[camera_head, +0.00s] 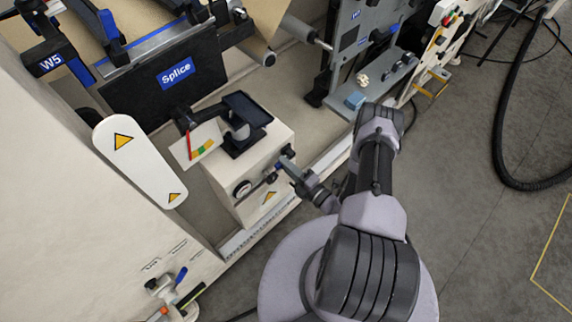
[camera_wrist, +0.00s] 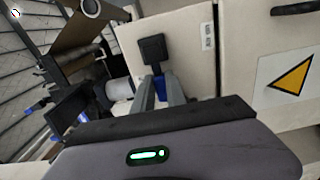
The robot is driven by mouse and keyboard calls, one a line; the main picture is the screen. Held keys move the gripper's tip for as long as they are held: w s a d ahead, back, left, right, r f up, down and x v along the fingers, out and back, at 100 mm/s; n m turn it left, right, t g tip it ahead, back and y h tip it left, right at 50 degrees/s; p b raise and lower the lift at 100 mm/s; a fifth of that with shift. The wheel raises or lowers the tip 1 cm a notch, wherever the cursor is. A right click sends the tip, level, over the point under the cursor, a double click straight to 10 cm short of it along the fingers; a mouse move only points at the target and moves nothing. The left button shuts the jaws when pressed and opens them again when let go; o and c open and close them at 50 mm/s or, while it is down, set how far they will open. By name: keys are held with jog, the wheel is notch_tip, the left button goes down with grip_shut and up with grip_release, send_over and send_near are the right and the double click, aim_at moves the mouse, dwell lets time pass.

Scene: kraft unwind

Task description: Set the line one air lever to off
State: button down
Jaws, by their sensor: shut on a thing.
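My gripper (camera_head: 284,164) reaches the front of a white box (camera_head: 276,192) below the Splice panel. In the wrist view, its two fingers (camera_wrist: 160,88) are shut on a small blue-and-black lever (camera_wrist: 152,49). The lever has a black square end above the fingers and a blue part between them. A small label (camera_wrist: 207,37) sits to its right, too small to read. I cannot tell the lever's marked position. In the head view, another blue lever (camera_head: 181,275) is on the lower left panel, with small labels above it.
A round black-rimmed knob (camera_head: 242,188) is on the box front, left of my gripper. A black stand (camera_head: 247,115) and a coloured card (camera_head: 200,145) are on top. A grey shelf (camera_head: 375,85) lies beyond my arm. Open floor is at right, with a black hose (camera_head: 505,150).

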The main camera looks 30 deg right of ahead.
dwell(0.3)
jog(key=c, duration=1.4)
grip_release()
jog(key=shift+o, duration=0.2)
